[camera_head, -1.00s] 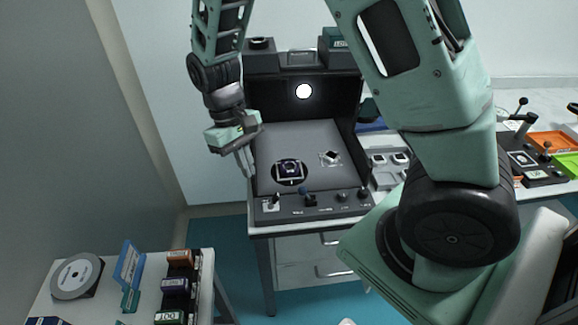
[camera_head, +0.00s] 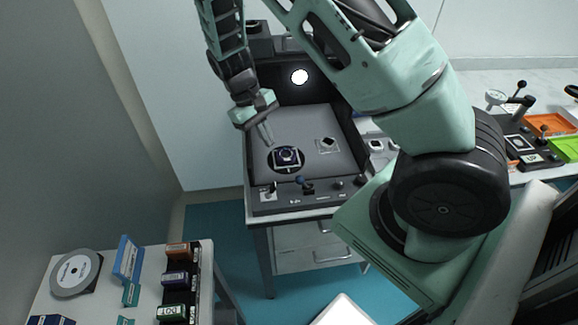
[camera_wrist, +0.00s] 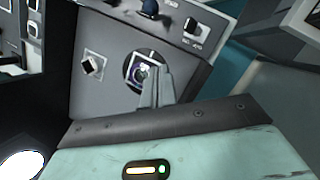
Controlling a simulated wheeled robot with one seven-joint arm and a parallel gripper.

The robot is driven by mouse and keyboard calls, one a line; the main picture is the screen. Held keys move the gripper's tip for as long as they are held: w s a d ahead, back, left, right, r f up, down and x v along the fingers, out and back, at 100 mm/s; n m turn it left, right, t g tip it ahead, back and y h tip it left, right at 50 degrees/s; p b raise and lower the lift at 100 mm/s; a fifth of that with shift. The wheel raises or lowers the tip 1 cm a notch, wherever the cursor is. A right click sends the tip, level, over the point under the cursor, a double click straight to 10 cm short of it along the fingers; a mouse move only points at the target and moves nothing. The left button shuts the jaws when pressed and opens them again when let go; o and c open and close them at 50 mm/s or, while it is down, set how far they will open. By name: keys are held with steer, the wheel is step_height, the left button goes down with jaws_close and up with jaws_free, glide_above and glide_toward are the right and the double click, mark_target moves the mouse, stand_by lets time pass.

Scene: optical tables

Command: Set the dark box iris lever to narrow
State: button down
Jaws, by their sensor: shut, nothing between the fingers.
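The dark box (camera_head: 312,117) stands on a table in the middle of the head view, its front open. Its front strip (camera_head: 292,201) carries a small black-and-white control (camera_head: 268,189) at the left, a blue-topped knob (camera_head: 300,182) and darker knobs further right. The labels are too small to tell which is the iris lever. In the wrist view, the blue knob (camera_wrist: 148,8) and the black-and-white control (camera_wrist: 191,26) show at the top. My gripper (camera_head: 269,142) is shut and empty, over the box floor near the round dark stage; it also shows in the wrist view (camera_wrist: 160,80).
A round stage with a framed piece (camera_head: 287,158) and a small square mount (camera_head: 327,144) are on the box floor. A bright round light (camera_head: 299,76) shows on the back wall. A side table (camera_head: 216,251) with labelled blocks stands front left.

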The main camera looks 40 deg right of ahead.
mark_target(302, 183)
steer(key=p+x, duration=0.2)
steer(key=x, duration=0.6)
steer(key=shift+s+f, duration=0.15)
steer(key=shift+s, duration=0.05)
steer(key=shift+s+r+p, duration=0.15)
steer(key=shift+s+p, duration=0.15)
steer(key=shift+s, duration=0.3)
steer(key=shift+s+r+p, duration=0.15)
steer(key=shift+s+p, duration=0.15)
steer(key=shift+s, duration=0.35)
steer(key=shift+s+f, duration=0.1)
steer(key=shift+s, duration=0.55)
steer(key=shift+w+d, duration=0.1)
